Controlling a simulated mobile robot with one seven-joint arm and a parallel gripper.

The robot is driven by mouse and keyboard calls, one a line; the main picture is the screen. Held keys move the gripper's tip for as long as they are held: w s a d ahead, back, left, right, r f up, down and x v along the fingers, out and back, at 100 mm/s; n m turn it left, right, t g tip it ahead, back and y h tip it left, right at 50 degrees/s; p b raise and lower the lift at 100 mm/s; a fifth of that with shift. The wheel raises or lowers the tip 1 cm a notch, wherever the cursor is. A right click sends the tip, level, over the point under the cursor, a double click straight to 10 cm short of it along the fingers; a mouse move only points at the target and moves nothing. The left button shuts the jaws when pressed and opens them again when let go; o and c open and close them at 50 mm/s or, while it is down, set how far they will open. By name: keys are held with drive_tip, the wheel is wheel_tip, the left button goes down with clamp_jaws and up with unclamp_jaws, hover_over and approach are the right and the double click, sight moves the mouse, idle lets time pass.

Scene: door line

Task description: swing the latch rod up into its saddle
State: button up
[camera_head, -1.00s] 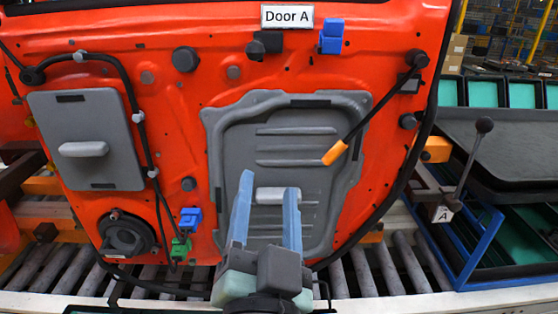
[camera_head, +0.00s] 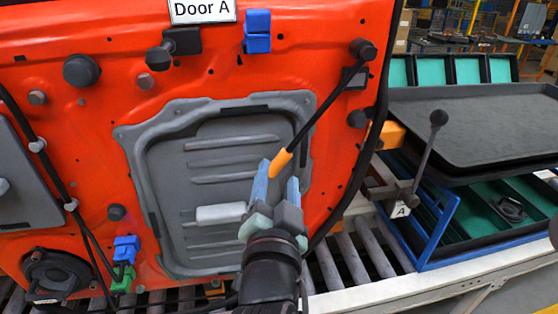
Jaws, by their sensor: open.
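The latch rod (camera_head: 318,107) is a thin black rod on the orange-red door. It hangs from a dark pivot (camera_head: 363,50) at the upper right and slants down-left to an orange grip (camera_head: 281,162). A blue two-part clip (camera_head: 257,31) on the door's upper part looks like the saddle. The rod is well below it. My gripper (camera_head: 279,171) is open, its two blue fingers pointing up at the door. The orange grip's lower end appears at the opening between the fingertips, close to the left finger. I cannot tell whether they touch.
A grey panel (camera_head: 160,200) with a light handle (camera_head: 220,214) lies behind my gripper. A black knob (camera_head: 175,45) sticks out left of the blue clip. A ball-topped lever (camera_head: 427,145) and dark trays (camera_head: 480,125) stand right of the door. Rollers (camera_head: 355,257) run below.

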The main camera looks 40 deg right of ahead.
sight(280, 165)
drive_tip(key=shift+p+x, duration=0.35)
drive_tip(key=shift+x, duration=1.35)
clamp_jaws()
